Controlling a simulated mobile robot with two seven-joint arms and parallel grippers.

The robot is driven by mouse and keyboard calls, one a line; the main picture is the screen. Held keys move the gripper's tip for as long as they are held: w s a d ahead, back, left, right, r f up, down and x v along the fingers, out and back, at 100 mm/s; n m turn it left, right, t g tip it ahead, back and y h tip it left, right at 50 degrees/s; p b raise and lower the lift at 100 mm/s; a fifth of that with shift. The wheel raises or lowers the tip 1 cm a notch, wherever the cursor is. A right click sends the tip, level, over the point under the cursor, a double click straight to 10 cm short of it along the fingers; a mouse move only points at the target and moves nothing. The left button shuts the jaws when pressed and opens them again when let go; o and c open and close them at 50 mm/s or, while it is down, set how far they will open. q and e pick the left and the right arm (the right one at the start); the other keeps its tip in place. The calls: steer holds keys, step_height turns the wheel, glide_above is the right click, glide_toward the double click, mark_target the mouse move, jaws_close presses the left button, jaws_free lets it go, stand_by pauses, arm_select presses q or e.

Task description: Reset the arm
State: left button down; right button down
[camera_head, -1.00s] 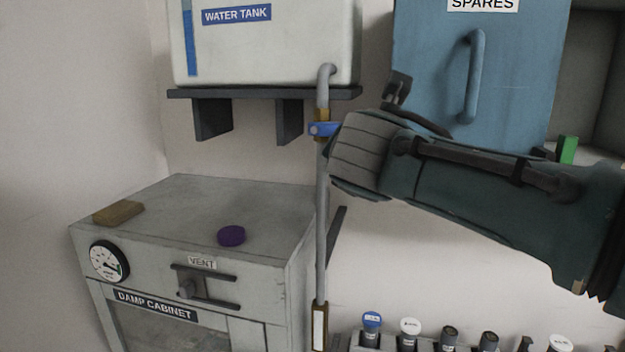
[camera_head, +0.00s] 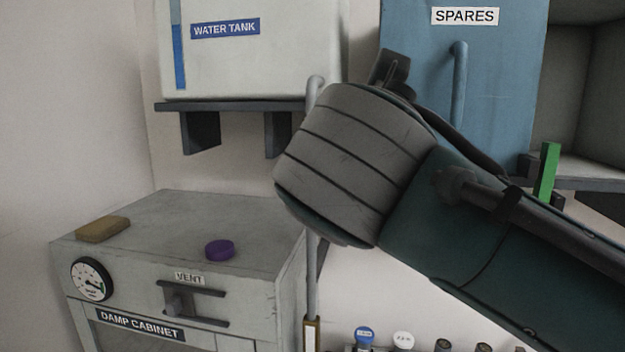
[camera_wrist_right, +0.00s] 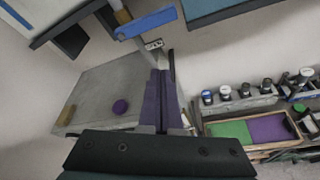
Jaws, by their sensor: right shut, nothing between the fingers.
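My right arm comes in from the right in the head view, and its wrist (camera_head: 350,165) covers the pipe's valve area. My right gripper (camera_wrist_right: 160,78) shows in the right wrist view, with its two dark purple fingers together and nothing between them. A blue valve lever (camera_wrist_right: 147,23) lies beyond the fingertips there, apart from them in the picture. In the head view the lever is hidden behind my wrist. The grey pipe (camera_head: 312,275) shows above and below the wrist. My left gripper is in neither current view.
The water tank (camera_head: 265,60) sits on a shelf at upper left, above the damp cabinet (camera_head: 165,225). A purple puck (camera_head: 220,250) and a tan block (camera_head: 103,229) lie on the cabinet. The blue spares cabinet (camera_head: 500,80) stands behind my arm. Several capped bottles (camera_head: 403,340) line the bottom.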

steer(key=s+d+f+m+g+y+p, duration=0.1)
steer(key=s+d+f+m+g+p, duration=0.3)
steer(key=s+f+m, duration=0.75)
steer(key=s+d+f+m+g, duration=0.1)
steer(key=s+d+m+g, duration=0.2)
steer(key=s+m, duration=0.4)
steer(key=s+d+f+m+g+y, duration=0.1)
steer(key=s+d+m+g, duration=0.2)
steer(key=s, duration=1.1)
steer(key=d+m, duration=0.2)
steer(key=m, duration=0.3)
steer(key=shift+s+d+f+g+p, duration=0.15)
steer(key=shift+d+f+g+p, duration=0.05)
steer(key=shift+g+p, duration=0.2)
